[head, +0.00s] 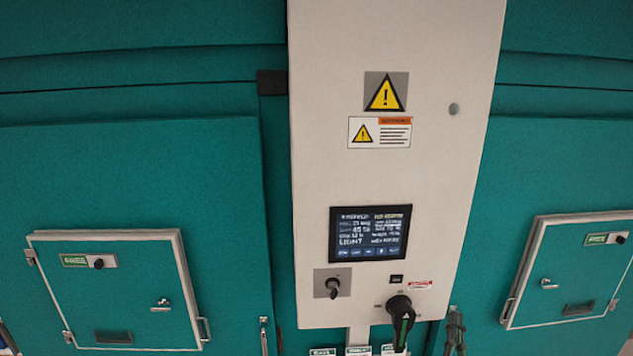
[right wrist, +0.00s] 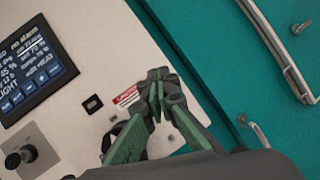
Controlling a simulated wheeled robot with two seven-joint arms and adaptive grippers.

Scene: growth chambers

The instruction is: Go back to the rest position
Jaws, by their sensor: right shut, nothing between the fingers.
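My right gripper (head: 454,328) shows at the bottom of the head view, just right of the control panel's lower right corner. In the right wrist view its green-padded fingers (right wrist: 157,92) are shut with nothing between them. They lie in front of the panel's right edge and the teal wall beside it. The white control panel (head: 390,180) stands upright in the middle of the head view.
A lit screen (head: 370,233) and a small key switch (head: 333,285) are on the panel. Teal chamber doors flank it, with a framed hatch on the left (head: 110,240) and another on the right (head: 575,225). A metal handle (right wrist: 285,55) sticks out in the right wrist view.

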